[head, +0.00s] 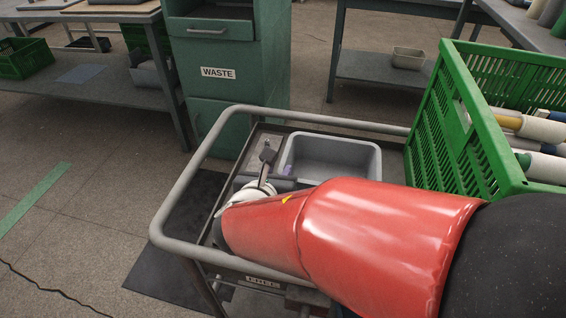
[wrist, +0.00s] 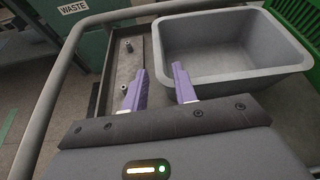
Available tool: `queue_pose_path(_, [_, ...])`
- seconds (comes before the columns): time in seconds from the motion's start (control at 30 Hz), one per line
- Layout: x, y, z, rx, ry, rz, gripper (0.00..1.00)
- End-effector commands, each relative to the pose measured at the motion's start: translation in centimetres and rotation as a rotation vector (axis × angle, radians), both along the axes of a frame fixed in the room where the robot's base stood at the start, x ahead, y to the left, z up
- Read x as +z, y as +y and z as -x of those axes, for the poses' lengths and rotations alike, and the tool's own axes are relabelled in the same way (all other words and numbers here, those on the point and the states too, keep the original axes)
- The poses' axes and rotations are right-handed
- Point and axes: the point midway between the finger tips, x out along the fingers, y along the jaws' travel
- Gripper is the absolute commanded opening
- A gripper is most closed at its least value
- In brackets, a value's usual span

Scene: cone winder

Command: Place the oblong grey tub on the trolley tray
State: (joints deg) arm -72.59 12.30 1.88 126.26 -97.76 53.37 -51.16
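The oblong grey tub (head: 332,160) is upright and empty on the trolley tray (head: 256,146), beside the green crate. In the wrist view the tub (wrist: 235,78) is just ahead and to the right, with bare tray (wrist: 116,75) to its left. My gripper (wrist: 160,70) is open, its two purple fingers apart. The left finger is outside the tub's left wall; the right finger overlaps the tub's near left corner. Whether either finger touches the tub I cannot tell. In the head view my red arm covers the tub's near side and most of my gripper.
A green crate (head: 465,135) with several cones or tubes stands at the tray's right. A grey tubular rail (head: 185,185) runs around the trolley. A green cabinet labelled WASTE (head: 218,73) stands behind it. A bolt-like fitting (wrist: 124,90) is on the tray's left.

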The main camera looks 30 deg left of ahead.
Motion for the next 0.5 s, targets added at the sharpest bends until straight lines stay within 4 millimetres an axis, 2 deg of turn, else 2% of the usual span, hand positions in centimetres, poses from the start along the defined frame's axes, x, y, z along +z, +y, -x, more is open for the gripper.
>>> queue_pose_path(0.1, [0.9,-0.5,2.0,0.002,0.0,-0.002,0.28])
queue_pose_path(0.2, [1.4,-0.8,3.1,0.001,-0.001,-0.002,0.28])
queue_pose_path(0.5, [1.7,-1.1,4.0,0.0,0.0,0.0,0.28])
